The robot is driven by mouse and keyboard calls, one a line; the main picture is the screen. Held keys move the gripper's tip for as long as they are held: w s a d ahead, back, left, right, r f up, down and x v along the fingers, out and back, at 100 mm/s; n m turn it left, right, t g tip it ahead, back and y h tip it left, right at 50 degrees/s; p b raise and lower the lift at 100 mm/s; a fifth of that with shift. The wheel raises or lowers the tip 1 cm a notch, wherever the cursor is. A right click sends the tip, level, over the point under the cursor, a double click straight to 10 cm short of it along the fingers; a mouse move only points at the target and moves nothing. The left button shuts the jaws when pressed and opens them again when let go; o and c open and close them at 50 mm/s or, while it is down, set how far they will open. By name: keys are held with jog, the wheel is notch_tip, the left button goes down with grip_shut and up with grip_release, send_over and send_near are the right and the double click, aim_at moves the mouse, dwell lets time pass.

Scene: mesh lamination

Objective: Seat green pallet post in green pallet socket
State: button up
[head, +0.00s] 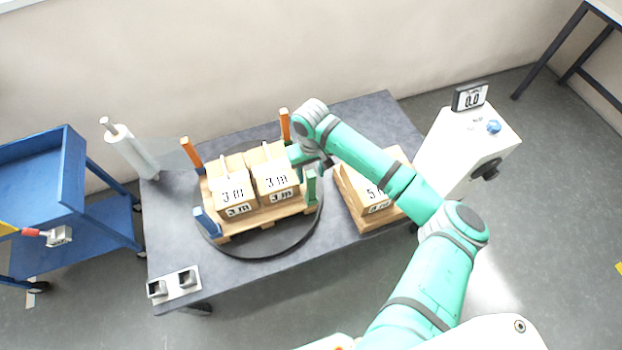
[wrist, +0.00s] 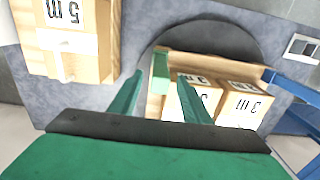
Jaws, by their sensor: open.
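The green pallet post (head: 311,188) stands about upright at the front right corner of the wooden pallet (head: 262,219). In the wrist view the green post (wrist: 160,68) shows between and beyond the fingertips. My gripper (wrist: 160,80) is open, with one finger on either side of the post in the picture; I see no contact. In the head view my gripper (head: 318,164) is close above and beside the post, partly hidden by my own wrist. I cannot make out the green socket at the post's foot, so how deep the post sits cannot be told.
Boxes marked 3 m (head: 232,189) fill the pallet on a dark turntable (head: 262,250). Orange posts (head: 192,155) stand at the back corners, a blue post (head: 207,222) at front left. A film roll (head: 132,150) stands left.

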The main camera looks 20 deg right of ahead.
jog(key=shift+r, duration=2.7)
jog(key=s+d+f+t+h, duration=0.1)
jog(key=s+d+f+t, duration=0.15)
jog(key=d, duration=0.45)
jog(key=s+d+f+t+h, duration=0.1)
jog(key=s+d+f, duration=0.3)
jog(key=d, duration=0.4)
jog(key=s+a+f+n+t+y, duration=0.1)
jog(key=s+f, duration=0.3)
jog(key=s, duration=0.6)
jog(key=s+f+t, duration=0.2)
jog(key=s+f, duration=0.1)
jog(key=s, duration=0.7)
jog(key=s+a+r+t+y, duration=0.1)
jog(key=s+a+t, duration=0.1)
jog(key=s+a, duration=0.45)
jog(key=s+a+r+t+y, duration=0.1)
jog(key=s+a+r+t, duration=0.15)
jog(key=a, duration=0.75)
jog(key=a+r+m+t+h, duration=0.1)
jog(key=a+r+t, duration=0.3)
jog(key=a+r, duration=0.9)
jog(key=shift+w+a+r, duration=0.2)
jog(key=shift+a+r, duration=0.1)
jog(key=shift+a, duration=0.45)
